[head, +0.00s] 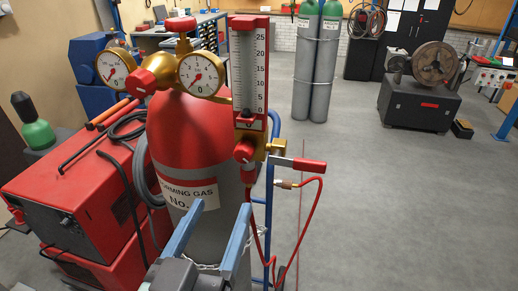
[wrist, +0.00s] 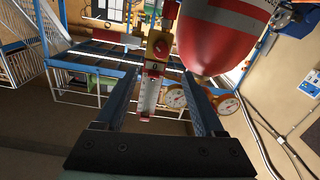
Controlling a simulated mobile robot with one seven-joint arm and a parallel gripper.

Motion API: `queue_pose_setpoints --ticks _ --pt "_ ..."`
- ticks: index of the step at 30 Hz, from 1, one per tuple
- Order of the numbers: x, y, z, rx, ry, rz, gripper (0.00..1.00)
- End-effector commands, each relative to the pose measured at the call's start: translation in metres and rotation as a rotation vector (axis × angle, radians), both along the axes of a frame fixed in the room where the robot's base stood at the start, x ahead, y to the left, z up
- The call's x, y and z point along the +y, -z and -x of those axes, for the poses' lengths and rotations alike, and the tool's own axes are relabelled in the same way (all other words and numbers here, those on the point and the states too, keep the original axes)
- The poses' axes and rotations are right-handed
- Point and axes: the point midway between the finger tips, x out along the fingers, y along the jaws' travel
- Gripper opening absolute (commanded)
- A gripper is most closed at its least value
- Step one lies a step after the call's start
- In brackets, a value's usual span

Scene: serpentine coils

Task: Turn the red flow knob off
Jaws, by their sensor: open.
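The red flow knob (head: 243,151) sits at the brass base of the upright flowmeter (head: 249,70), which has a clear scale tube and red end caps. In the wrist view the knob (wrist: 160,47) shows against the brass block, with the flowmeter (wrist: 149,97) upside down between the fingers. My gripper (head: 221,206) is open and empty, with two blue fingers in front of and below the knob in the head view. It also shows in the wrist view (wrist: 161,72). No contact with the knob is visible.
A lever with a red handle (head: 302,164) sticks out right of the knob, near a red hose (head: 313,205). The red-topped gas cylinder (head: 195,130) stands behind. Two round gauges (head: 201,75) and a red regulator knob (head: 142,81) are to the left.

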Motion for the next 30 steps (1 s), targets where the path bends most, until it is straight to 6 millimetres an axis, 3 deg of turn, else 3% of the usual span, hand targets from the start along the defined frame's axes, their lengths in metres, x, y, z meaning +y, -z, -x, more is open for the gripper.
queue_pose_setpoints --ticks 16,18,24,30 --pt "-0.007 0.005 -0.023 -0.008 -0.003 -0.001 0.70" --pt "-0.012 -0.004 -0.039 0.001 0.001 0.003 0.70" --pt "-0.024 -0.004 -0.081 0.001 0.000 0.003 0.70" --pt "-0.032 -0.003 -0.109 0.000 -0.001 0.002 0.70"
